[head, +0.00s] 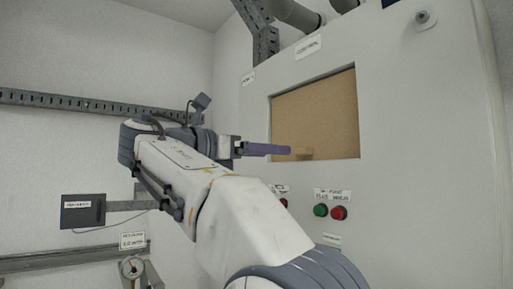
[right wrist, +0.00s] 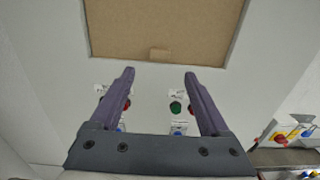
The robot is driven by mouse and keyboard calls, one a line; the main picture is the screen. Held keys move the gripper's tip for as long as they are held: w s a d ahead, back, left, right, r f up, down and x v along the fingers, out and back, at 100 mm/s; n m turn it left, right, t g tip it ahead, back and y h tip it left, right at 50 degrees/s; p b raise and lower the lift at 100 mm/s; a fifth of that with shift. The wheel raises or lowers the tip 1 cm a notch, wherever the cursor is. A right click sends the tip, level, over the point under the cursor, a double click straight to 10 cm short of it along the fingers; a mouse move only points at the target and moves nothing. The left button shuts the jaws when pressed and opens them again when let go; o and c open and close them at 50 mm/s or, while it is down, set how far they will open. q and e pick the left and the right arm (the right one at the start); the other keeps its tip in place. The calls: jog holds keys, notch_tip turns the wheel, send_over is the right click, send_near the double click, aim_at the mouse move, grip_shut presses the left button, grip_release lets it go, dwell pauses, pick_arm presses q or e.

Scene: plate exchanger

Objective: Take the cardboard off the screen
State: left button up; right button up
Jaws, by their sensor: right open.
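A brown cardboard sheet (head: 318,112) fills the recessed window in the front of the pale cabinet and covers the screen there. In the right wrist view the cardboard (right wrist: 165,22) is ahead, with a small tab (right wrist: 160,54) near its lower edge. My right gripper (head: 285,150) reaches toward the lower left part of the cardboard. In the right wrist view its two purple fingers (right wrist: 160,72) are spread wide with nothing between them, and they look apart from the tab. My left gripper is not in view.
Below the window the cabinet carries a green button (head: 321,210) and a red button (head: 339,213). A dark box (head: 83,211) and a gauge (head: 132,267) are at the left. Metal rails (head: 60,100) run along the left wall.

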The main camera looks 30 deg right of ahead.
aim_at(299, 150)
jog(key=d, duration=0.2)
jog(key=d+p, duration=0.1)
jog(key=d, duration=0.4)
jog(key=shift+w+d+r+p, duration=0.1)
jog(key=shift+w+p, duration=0.15)
jog(key=shift+p, duration=0.1)
jog(key=shift+w+d, duration=0.1)
jog(key=shift+d, duration=0.5)
grip_shut()
jog(key=shift+r+p, duration=0.2)
jog(key=shift+p, duration=0.4)
jog(key=shift+a, duration=0.75)
jog(key=shift+a+p, duration=0.3)
jog(key=shift+a, duration=0.55)
